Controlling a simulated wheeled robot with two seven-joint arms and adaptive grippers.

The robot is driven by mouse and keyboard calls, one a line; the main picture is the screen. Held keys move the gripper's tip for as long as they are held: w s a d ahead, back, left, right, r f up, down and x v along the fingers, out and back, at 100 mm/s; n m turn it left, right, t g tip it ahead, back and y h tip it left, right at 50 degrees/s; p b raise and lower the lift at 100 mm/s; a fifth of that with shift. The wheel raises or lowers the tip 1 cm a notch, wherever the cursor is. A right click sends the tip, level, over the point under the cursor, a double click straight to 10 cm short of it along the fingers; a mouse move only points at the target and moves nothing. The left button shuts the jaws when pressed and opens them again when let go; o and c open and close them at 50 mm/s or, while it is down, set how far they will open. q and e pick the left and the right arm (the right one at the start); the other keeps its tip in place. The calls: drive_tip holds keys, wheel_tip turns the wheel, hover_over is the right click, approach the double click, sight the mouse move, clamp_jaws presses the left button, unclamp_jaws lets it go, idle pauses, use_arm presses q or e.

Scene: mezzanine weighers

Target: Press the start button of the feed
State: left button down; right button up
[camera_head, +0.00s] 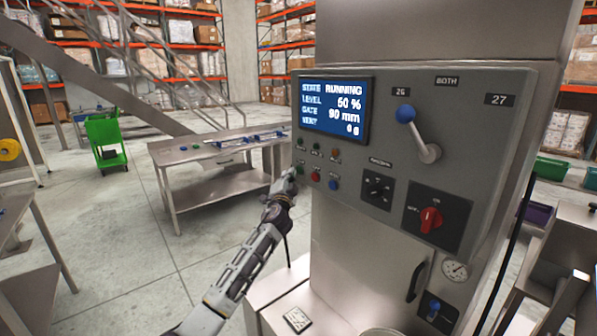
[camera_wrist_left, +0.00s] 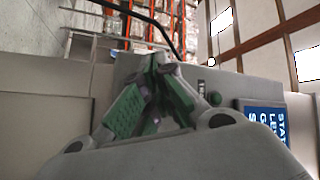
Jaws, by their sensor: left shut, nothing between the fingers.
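The grey control panel (camera_head: 385,100) fills the right half of the head view. Its screen (camera_head: 335,108) reads state RUNNING, level 50 %. Below it is a button row: a green button (camera_head: 300,168) at the left, a red button (camera_head: 315,177) and a blue button (camera_head: 333,184). My left gripper (camera_head: 289,178) is shut and empty, with its tips at the panel's left edge by the green button, partly covering that area. I cannot tell whether they touch it. In the left wrist view my shut left gripper (camera_wrist_left: 160,62) points at the panel. My right gripper is not in view.
Small indicator lamps (camera_head: 317,147) sit above the buttons. A blue-knobbed lever (camera_head: 418,130), a black dial (camera_head: 377,188) and a red rotary switch (camera_head: 430,219) are to the right. A steel table (camera_head: 190,154) and a green cart (camera_head: 105,140) stand behind at the left.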

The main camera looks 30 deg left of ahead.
use_arm(q)
drive_tip(key=shift+s, duration=0.1)
idle(0.3)
drive_tip(key=shift+s+a+p, duration=0.2)
drive_tip(key=shift+s+a, duration=0.15)
drive_tip(key=shift+s, duration=0.4)
drive_tip(key=shift+s+a+p, duration=0.25)
drive_tip(key=shift+s+a, duration=0.05)
drive_tip(key=shift+s, duration=0.45)
drive_tip(key=shift+s+a+p, duration=0.2)
drive_tip(key=shift+s+a, duration=0.15)
drive_tip(key=shift+s, duration=0.4)
drive_tip(key=shift+d, duration=0.1)
